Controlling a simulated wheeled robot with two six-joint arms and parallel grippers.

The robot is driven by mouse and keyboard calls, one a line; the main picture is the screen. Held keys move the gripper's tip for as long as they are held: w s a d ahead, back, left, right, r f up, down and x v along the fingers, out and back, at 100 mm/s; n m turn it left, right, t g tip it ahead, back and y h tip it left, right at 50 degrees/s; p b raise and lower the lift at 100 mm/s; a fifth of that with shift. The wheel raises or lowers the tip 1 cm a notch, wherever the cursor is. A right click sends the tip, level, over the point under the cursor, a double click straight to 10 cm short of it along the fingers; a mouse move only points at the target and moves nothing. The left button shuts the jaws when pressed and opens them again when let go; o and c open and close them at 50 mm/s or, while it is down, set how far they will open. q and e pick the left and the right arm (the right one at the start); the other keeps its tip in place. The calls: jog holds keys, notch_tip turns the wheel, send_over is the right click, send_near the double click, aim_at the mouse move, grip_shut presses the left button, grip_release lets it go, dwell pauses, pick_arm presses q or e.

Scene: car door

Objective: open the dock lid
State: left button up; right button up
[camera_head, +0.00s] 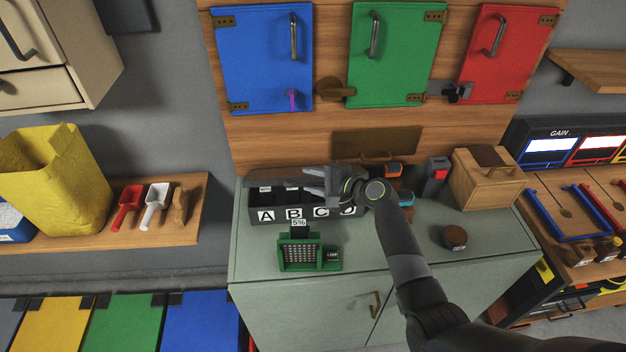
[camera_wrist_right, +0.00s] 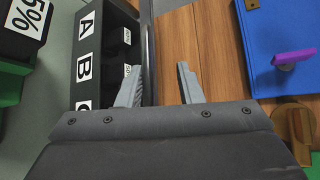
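The dock (camera_head: 262,214) is a dark box with white letter labels on its front, standing on the grey-green cabinet top; it also shows in the right wrist view (camera_wrist_right: 90,75). Its lid (camera_head: 285,174) is raised along the back edge, and small white tags show inside the box. In the right wrist view the lid (camera_wrist_right: 148,45) appears as a thin dark upright edge. My right gripper (camera_head: 312,182) is open over the dock. Its fingers (camera_wrist_right: 160,87) lie on either side of the lid edge; contact is unclear. My left gripper is out of view.
A green grid holder (camera_head: 300,252) with a 5% tag stands in front of the dock. A wooden box (camera_head: 488,178) and a round brown piece (camera_head: 455,237) stand to the right. Blue (camera_head: 262,60), green (camera_head: 395,60) and red (camera_head: 505,60) doors are on the wooden wall behind.

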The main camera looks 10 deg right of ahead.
jog(key=b+v, duration=0.2)
jog(key=v, duration=1.5)
jog(key=shift+s+b, duration=0.15)
jog(key=shift+b, duration=0.15)
jog(key=shift+d+r, duration=0.1)
